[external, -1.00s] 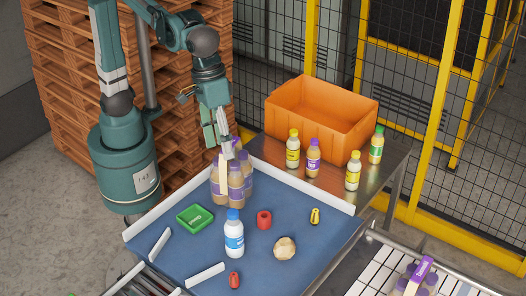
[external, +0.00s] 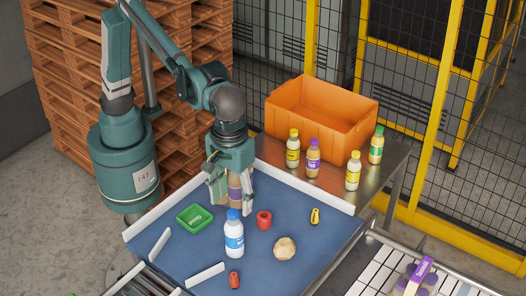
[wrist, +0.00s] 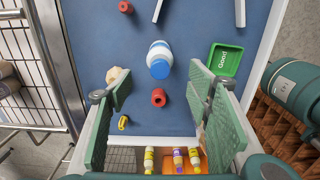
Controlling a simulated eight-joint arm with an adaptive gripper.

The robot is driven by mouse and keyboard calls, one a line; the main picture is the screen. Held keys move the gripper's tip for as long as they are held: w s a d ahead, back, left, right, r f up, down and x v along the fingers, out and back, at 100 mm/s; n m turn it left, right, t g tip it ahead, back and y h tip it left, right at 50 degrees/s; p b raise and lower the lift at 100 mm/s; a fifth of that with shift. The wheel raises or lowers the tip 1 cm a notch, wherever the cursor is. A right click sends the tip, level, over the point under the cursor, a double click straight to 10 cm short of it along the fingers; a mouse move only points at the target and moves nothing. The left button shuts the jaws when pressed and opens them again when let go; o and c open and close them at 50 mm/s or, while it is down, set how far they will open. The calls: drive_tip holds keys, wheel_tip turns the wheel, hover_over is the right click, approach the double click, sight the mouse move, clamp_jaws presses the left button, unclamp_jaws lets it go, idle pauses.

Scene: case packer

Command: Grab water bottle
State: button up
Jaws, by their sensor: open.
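The water bottle (external: 234,238) is white with a blue cap and a blue label. It stands upright on the blue table (external: 187,262). In the wrist view the bottle (wrist: 159,54) shows from above, ahead of the jaws and between their lines. My gripper (external: 232,203) is open, behind the bottle in the external view and apart from it. Its two green fingers also show in the wrist view (wrist: 160,108), with nothing held between them.
A green tray (external: 194,218) lies left of the bottle. A red ring-like part (external: 264,220), a tan faceted lump (external: 285,248), a yellow part (external: 315,216) and a small red part (external: 234,280) lie around it. White rails edge the table. An orange crate (external: 315,125) stands behind.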

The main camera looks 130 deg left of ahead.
sight(233, 211)
drive_tip(key=shift+s+f, duration=0.1)
drive_tip(key=shift+f, duration=1.85)
drive_tip(key=shift+f, duration=1.3)
drive_tip(key=shift+d+f+p, duration=0.15)
drive_tip(key=shift+f+p, duration=0.15)
drive_tip(key=shift+f, duration=2.3)
drive_tip(key=c, duration=1.1)
